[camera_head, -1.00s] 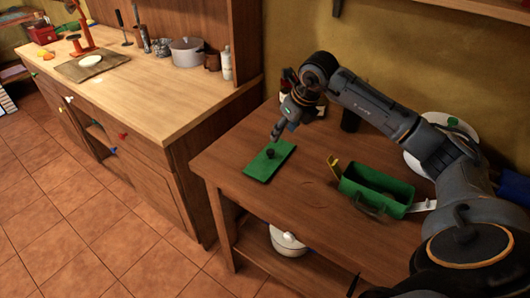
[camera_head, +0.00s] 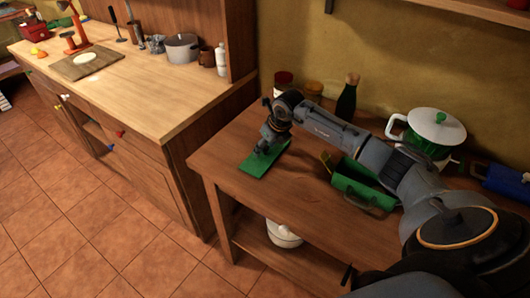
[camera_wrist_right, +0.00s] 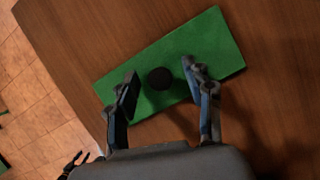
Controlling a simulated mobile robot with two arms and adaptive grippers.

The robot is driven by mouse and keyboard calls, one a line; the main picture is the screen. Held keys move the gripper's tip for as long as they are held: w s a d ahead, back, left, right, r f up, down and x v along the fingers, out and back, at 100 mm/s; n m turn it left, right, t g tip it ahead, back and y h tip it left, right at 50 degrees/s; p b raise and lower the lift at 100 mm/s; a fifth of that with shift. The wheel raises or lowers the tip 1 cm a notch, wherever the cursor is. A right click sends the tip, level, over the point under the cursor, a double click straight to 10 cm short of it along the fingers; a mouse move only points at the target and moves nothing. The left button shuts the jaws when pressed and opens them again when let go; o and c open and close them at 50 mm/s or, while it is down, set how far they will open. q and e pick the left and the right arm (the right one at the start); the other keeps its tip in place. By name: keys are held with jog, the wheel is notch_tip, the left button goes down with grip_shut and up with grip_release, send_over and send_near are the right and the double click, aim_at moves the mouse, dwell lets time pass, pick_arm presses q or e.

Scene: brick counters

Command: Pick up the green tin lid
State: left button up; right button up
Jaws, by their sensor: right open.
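The green tin lid (camera_head: 257,165) lies flat on the brown wooden table, near its left end. In the right wrist view the lid (camera_wrist_right: 210,45) is a flat green rectangle with a round dark knob (camera_wrist_right: 159,78) in its middle. My right gripper (camera_head: 264,150) is directly over the lid and hides its knob in the head view. In the right wrist view the gripper (camera_wrist_right: 158,88) is open, with one finger on each side of the knob. I cannot tell whether the fingers touch the lid. My left gripper is not in view.
A green tin box (camera_head: 361,185) stands on the table to the right, partly behind my right arm. A white and green pot (camera_head: 436,130), a dark bottle (camera_head: 347,98) and jars (camera_head: 283,84) stand at the back. The table's front edge is clear.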

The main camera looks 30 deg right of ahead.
jog(key=shift+s, duration=0.1)
jog(key=shift+c, duration=0.2)
grip_shut()
jog(key=shift+r, duration=0.1)
